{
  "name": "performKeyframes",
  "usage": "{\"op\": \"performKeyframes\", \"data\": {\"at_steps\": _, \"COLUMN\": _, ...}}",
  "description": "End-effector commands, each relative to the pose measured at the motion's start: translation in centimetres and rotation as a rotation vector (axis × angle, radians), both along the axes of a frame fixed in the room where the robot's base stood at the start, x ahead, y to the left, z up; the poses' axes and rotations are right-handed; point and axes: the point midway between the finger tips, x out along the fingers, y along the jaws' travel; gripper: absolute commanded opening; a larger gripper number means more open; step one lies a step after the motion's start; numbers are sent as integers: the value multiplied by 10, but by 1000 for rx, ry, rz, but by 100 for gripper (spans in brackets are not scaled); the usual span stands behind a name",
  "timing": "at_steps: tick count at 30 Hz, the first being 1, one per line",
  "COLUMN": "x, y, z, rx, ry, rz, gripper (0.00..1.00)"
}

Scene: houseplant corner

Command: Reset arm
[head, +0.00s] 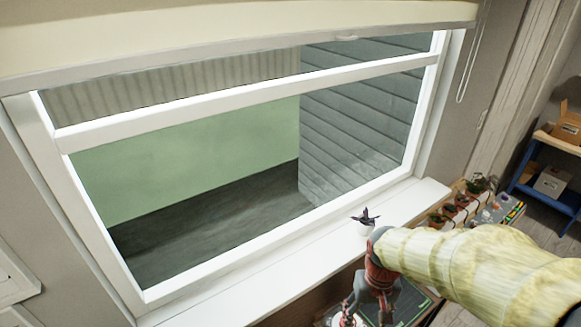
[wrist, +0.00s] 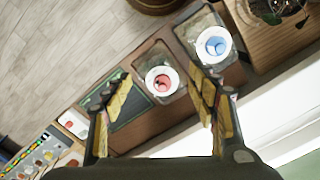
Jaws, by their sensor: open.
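My gripper (head: 370,302) is at the lower middle of the head view, under my arm in a pale yellow sleeve. It hangs beside the window sill, above the low bench. In the wrist view my gripper (wrist: 158,97) has its two yellow-padded fingers spread wide apart, with nothing held between them. A white round pot or cup with a red centre (wrist: 163,82) shows below, in the gap between the fingers. A similar one with a blue centre (wrist: 213,45) is beyond the right finger. I cannot tell how far below the fingers they stand.
Several potted plants (head: 455,206) line the bench. A blue-framed shelf with boxes (head: 551,181) stands at the right. Wooden floor (wrist: 50,40) is open.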

Motion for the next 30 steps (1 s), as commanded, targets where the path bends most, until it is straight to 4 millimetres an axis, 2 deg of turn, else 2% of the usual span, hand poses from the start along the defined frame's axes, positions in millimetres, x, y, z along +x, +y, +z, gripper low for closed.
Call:
{"op": "performKeyframes", "data": {"at_steps": 3, "x": -22, "y": 0, "z": 34, "rx": 1, "ry": -83, "rz": 11, "gripper": 58}}
{"op": "performKeyframes", "data": {"at_steps": 10, "x": -66, "y": -1, "z": 87, "rx": -2, "ry": -272, "rz": 23, "gripper": 58}}
{"op": "performKeyframes", "data": {"at_steps": 14, "x": -81, "y": -1, "z": 109, "rx": -3, "ry": -392, "rz": 22, "gripper": 58}}
{"op": "performKeyframes", "data": {"at_steps": 18, "x": -87, "y": -1, "z": 130, "rx": -5, "ry": -493, "rz": 21, "gripper": 58}}
{"op": "performKeyframes", "data": {"at_steps": 21, "x": -88, "y": -1, "z": 137, "rx": -4, "ry": -526, "rz": 21, "gripper": 58}}
{"op": "performKeyframes", "data": {"at_steps": 28, "x": -88, "y": -1, "z": 137, "rx": -4, "ry": -529, "rz": 20, "gripper": 58}}
{"op": "performKeyframes", "data": {"at_steps": 30, "x": -88, "y": -1, "z": 137, "rx": -4, "ry": -529, "rz": 20, "gripper": 56}}
